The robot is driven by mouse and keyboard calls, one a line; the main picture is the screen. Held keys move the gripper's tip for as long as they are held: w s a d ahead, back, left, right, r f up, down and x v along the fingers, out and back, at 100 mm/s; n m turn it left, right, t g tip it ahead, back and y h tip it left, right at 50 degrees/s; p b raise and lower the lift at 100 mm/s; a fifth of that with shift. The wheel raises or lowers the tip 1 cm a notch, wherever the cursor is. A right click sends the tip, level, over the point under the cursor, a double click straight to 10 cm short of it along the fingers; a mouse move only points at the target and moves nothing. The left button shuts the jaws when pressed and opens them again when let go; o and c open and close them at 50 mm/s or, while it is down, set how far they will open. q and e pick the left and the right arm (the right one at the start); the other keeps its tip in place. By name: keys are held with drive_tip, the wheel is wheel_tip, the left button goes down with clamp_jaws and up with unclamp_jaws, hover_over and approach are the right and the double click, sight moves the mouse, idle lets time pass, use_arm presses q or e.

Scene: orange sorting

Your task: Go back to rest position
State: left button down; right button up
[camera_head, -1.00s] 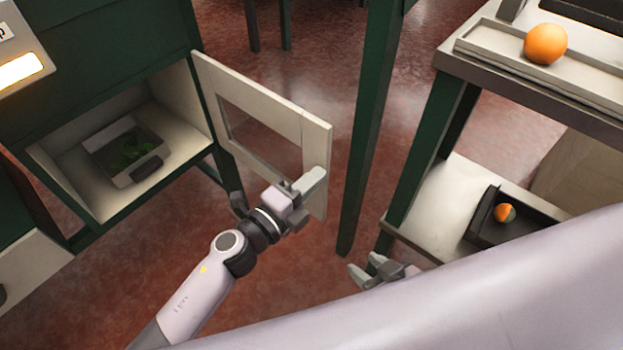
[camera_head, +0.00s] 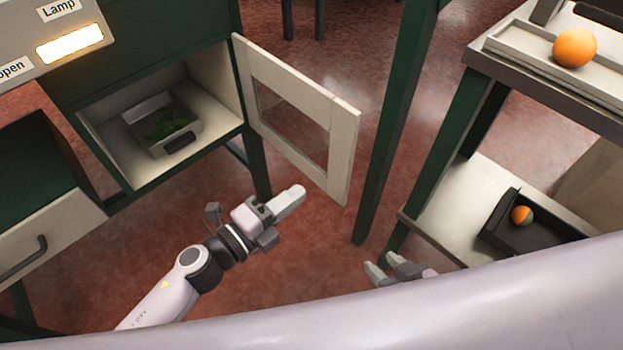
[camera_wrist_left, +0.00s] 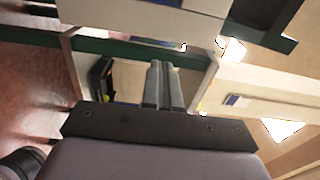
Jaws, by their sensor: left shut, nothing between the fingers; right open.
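My left gripper (camera_head: 290,203) is shut and empty in the head view, in front of and below the open cabinet door (camera_head: 343,150), apart from it. Its closed fingers also show in the left wrist view (camera_wrist_left: 164,85). My right gripper (camera_head: 385,270) is open at the lower middle of the head view, left of the lower shelf, partly hidden by my pale arm. The cabinet (camera_head: 105,148) stands open, with a tray (camera_head: 183,141) inside that holds something green.
An orange (camera_head: 574,48) lies on the upper ledge (camera_head: 510,45) at right. A part-orange, part-dark fruit (camera_head: 521,215) lies in a black tray (camera_head: 560,237) on the lower shelf (camera_head: 450,209). A lit lamp panel (camera_head: 70,43) is at upper left. A green post (camera_head: 390,120) stands mid-view.

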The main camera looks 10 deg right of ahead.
use_arm(q)
drive_tip(key=s+a+f+n+t+y, duration=0.25)
drive_tip(key=a+n+t+y, duration=0.4)
drive_tip(key=a+n, duration=0.75)
drive_tip(key=s+a+f+n+g+y, duration=0.6)
drive_tip(key=s+a+f+n, duration=0.3)
drive_tip(key=n, duration=0.5)
wheel_tip(320, 180, up, 15)
drive_tip(key=s+m+p, duration=0.1)
drive_tip(key=p, duration=1.6)
drive_tip(key=shift+r, duration=0.15)
drive_tip(key=shift+a, duration=0.1)
